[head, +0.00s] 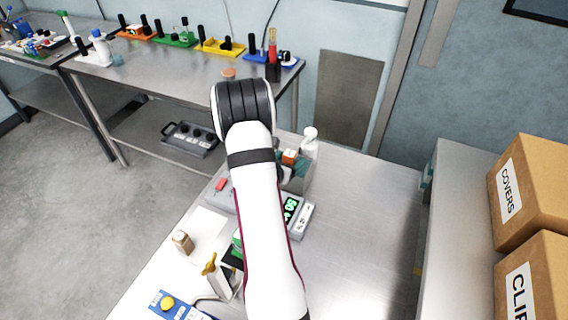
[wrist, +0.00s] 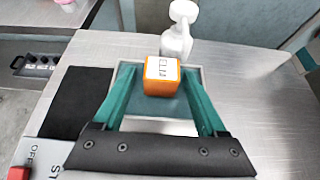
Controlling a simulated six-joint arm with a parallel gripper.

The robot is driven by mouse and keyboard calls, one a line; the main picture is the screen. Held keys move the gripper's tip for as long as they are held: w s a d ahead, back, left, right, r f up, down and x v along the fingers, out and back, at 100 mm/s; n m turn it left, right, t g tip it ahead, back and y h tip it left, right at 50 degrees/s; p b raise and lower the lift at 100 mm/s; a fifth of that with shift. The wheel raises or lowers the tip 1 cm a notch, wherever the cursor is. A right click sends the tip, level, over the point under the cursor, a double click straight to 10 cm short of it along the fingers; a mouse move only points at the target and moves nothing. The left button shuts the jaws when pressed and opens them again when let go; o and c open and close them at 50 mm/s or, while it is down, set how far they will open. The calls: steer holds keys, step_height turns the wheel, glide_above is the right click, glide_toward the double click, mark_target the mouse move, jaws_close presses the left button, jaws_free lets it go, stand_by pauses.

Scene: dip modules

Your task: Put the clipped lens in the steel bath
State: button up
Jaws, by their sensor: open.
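An orange block with a white lettered label (wrist: 161,75) shows in the wrist view, and I take it to be the clipped lens, though its label is hard to read. It appears inside or just over the grey steel bath (wrist: 160,126). My gripper (wrist: 159,72) is open, with one teal finger on each side of the block and gaps between. In the head view the orange block (head: 289,157) shows at the bath (head: 303,182), just right of my arm. My arm hides most of the gripper and part of the bath there.
A white bottle (wrist: 178,35) stands close behind the bath. A device with a green display (head: 291,210) sits in front of it, and a red switch (wrist: 18,172) is at left. Cardboard boxes (head: 535,190) stand at far right. The bench right of the bath is clear.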

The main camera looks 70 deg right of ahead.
steer(key=s+a+r+m+g, duration=0.2)
steer(key=a+r+m, duration=0.3)
steer(key=a+r, duration=0.3)
steer(key=s+a+r+m+g, duration=0.2)
steer(key=a+r+m, duration=0.35)
steer(key=a, duration=0.35)
steer(key=s+a+m+t+y, duration=0.1)
steer(key=a+m+y, duration=0.5)
steer(key=a, duration=1)
steer(key=s+a+r+m+t+y, duration=0.1)
steer(key=a+m+y, duration=0.6)
steer(key=a, duration=1)
steer(key=shift+s+r+t+y, duration=0.3)
steer(key=shift+t+y, duration=0.2)
steer(key=shift+t, duration=0.4)
steer(key=shift+d+f, duration=0.1)
